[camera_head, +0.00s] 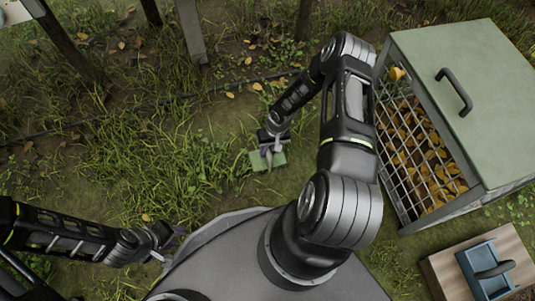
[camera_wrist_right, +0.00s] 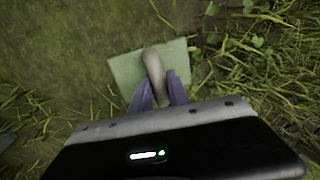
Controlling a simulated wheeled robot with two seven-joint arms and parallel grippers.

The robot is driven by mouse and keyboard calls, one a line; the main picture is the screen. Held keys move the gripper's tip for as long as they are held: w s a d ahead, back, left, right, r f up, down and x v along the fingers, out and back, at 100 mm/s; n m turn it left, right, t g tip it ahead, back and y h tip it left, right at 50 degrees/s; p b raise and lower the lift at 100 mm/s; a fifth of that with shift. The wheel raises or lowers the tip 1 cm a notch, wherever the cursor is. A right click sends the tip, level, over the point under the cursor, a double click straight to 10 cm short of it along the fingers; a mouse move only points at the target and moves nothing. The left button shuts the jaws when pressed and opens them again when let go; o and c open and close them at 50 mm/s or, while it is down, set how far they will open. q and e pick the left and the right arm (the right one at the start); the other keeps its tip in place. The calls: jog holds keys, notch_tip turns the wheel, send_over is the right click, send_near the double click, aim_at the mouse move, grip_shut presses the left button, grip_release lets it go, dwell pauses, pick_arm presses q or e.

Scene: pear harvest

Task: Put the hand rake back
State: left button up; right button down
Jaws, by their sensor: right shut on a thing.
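My right gripper (camera_wrist_right: 155,94) is shut on a pale grey, rounded handle, which I take to be the hand rake (camera_wrist_right: 152,63). The handle points away from my wrist between the two purple fingers. No tines show. A flat green square pad (camera_wrist_right: 124,70) lies on the ground below it. In the head view my right gripper (camera_head: 267,149) is over the same pad (camera_head: 281,158); I cannot tell whether the rake touches it. My left gripper (camera_head: 172,244) is at the lower left, away from the pad, with its finger gap unclear.
A green cabinet (camera_head: 475,60) with a wire-mesh front and yellow leaves inside stands at the right. A wooden box with a blue handled tray (camera_head: 477,268) is at the lower right. Posts (camera_head: 190,30) stand at the top. Grass around the pad is open.

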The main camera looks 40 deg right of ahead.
aim_at(276, 160)
jog(key=shift+f+b, duration=0.45)
jog(key=shift+f, duration=1.05)
jog(key=shift+f, duration=0.15)
jog(key=c, duration=1.3)
grip_release()
jog(key=shift+o, duration=0.2)
